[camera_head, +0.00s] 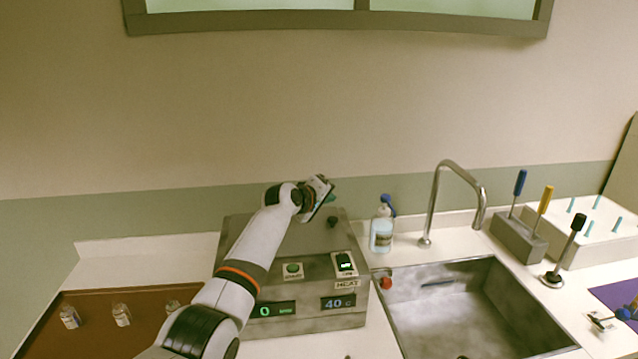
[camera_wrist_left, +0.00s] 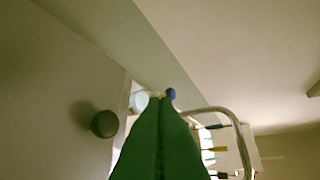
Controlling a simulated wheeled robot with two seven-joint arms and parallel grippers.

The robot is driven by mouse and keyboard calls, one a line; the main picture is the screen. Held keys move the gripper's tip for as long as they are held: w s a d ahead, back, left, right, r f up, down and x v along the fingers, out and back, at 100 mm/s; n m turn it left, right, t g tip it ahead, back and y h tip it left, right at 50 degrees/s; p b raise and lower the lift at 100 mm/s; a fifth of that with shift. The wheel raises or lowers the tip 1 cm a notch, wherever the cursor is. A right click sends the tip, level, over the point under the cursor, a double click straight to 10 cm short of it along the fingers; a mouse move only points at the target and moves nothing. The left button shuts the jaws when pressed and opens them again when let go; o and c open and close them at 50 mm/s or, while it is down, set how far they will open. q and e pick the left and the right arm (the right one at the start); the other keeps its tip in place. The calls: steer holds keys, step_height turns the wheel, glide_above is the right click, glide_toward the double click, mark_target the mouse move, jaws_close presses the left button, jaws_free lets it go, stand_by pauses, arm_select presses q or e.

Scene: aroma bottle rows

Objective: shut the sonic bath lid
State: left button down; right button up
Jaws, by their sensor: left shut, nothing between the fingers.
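The sonic bath (camera_head: 308,322) is a grey metal box on the counter with buttons, a green digit display and a 40 C heat display on its front. Its grey lid (camera_head: 300,238) with a dark knob (camera_head: 332,221) shows above the front panel; I cannot tell whether it is fully down. My left arm crosses in front of the bath and hides part of it. My left gripper (camera_head: 330,199) is shut and empty, above the lid's far right part, beyond the knob. In the left wrist view the green fingers (camera_wrist_left: 160,140) are together, with the knob (camera_wrist_left: 104,124) to their left, apart from them.
A soap bottle (camera_head: 382,232) with a blue pump stands right of the bath. Beyond it are a curved tap (camera_head: 436,205), a sink (camera_head: 455,300) and a grey holder (camera_head: 518,238) with coloured-handled tools. A brown tray (camera_head: 95,345) with small bottles lies at left.

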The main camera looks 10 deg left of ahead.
arm_select(q)
steer(key=f, duration=0.1)
steer(key=d+f+b, duration=0.1)
steer(key=f, duration=0.2)
steer(key=shift+w+d+f, duration=0.2)
steer(key=shift+d, duration=0.15)
steer(key=shift+f+b, duration=0.35)
steer(key=shift+f, duration=0.05)
